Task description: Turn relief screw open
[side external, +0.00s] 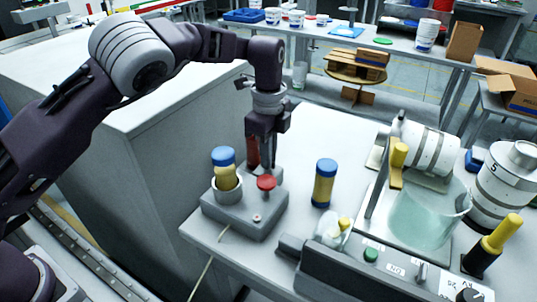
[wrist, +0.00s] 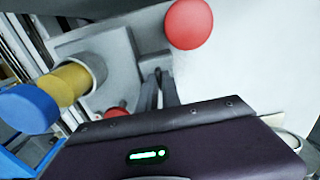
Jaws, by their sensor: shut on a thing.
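My gripper (side external: 266,162) points straight down over the back of a grey block (side external: 238,222) on the white bench. In the wrist view its narrow dark fingers (wrist: 159,76) are close together at the block. They are shut on a small part there, most likely the relief screw, which the fingers hide. A red round-topped knob (side external: 266,183) stands on the block in front of the fingers. A taller red part (side external: 253,150) rises just left of the fingers. The wrist view shows a large red round top (wrist: 188,23) and a smaller red knob (wrist: 117,112).
A blue-capped yellow cylinder (side external: 224,165) stands in a grey cup on the block's left. Another blue-and-yellow cylinder (side external: 324,184) stands to the right. A dark control console (side external: 330,262) and a glass vessel (side external: 425,215) fill the front right. The bench behind the block is clear.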

